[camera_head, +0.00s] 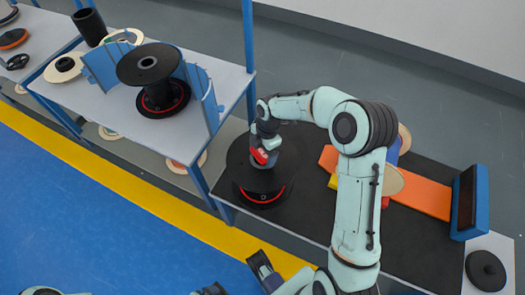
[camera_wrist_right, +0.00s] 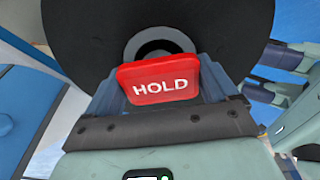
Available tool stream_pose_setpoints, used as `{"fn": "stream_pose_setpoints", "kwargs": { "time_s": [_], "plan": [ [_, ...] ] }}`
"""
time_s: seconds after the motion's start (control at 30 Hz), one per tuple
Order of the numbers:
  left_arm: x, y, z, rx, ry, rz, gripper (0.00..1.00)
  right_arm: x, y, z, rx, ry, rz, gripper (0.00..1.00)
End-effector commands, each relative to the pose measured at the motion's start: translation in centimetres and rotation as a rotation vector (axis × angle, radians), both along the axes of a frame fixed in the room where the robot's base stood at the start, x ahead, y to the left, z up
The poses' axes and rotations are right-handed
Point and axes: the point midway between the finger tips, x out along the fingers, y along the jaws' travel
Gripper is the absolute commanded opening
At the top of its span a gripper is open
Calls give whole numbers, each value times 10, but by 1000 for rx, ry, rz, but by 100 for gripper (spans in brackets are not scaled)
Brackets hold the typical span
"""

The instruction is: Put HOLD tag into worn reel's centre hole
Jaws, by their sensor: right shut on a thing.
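The red HOLD tag (camera_wrist_right: 160,78) faces the right wrist camera, its white lettering upright. My right gripper (camera_head: 264,160) is shut on the tag, which shows as a small red patch (camera_head: 260,156) in the head view. The gripper is over a black reel (camera_head: 258,181) with a red ring near its base, on the dark bench top. In the wrist view, the reel's black flange (camera_wrist_right: 215,30) and grey hub ring are behind the tag. The tag covers the lower part of the hub, so I cannot tell whether it touches the hole. My left gripper (camera_head: 238,277) is low in the head view, fingers apart, empty.
Another black reel (camera_head: 150,68) stands on the pale table between blue curved panels (camera_head: 103,66). An orange board (camera_head: 423,196) and a blue-framed upright block (camera_head: 468,203) lie right of my right arm. A black round knob-like piece (camera_head: 485,270) is at lower right.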

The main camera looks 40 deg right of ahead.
Motion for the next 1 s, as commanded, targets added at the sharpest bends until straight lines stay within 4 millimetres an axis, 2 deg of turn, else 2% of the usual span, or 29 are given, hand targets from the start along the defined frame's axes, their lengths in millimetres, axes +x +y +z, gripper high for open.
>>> {"fn": "stream_pose_setpoints", "kwargs": {
  "time_s": [0.7, 1.0],
  "plan": [
    [-1, 0, -10, 0, 3, 0, 100, -2, 0, -20, 2, 6, -1, 57],
    [-1, 0, -5, 0, 2, 0, 100, -3, -1, -16, 1, 8, -4, 57]
  ]
}}
